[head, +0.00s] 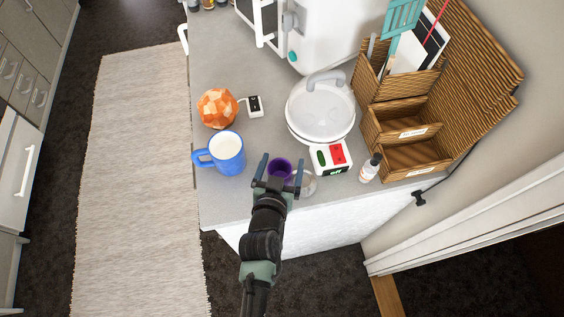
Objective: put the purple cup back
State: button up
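The purple cup (280,169) stands on the grey counter near its front edge. My gripper (280,168) reaches over the counter edge from below in the picture. Its two fingers are spread apart, one on the left and one on the right of the cup. I cannot tell whether the fingers touch the cup. The lower part of the cup is hidden behind my gripper. A clear glass (308,184) stands just right of the right finger.
A blue mug (225,153) stands left of my gripper. An orange faceted ball (217,108), a white lidded cooker (320,108), a red-and-green switch box (331,157) and a small bottle (370,168) are around. A wicker organiser (410,128) stands at right.

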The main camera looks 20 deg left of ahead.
jog(key=shift+r, duration=0.25)
jog(key=shift+s, duration=0.3)
jog(key=v, duration=1.1)
jog(key=shift+s+d+r+b, duration=0.15)
jog(key=shift+b, duration=0.25)
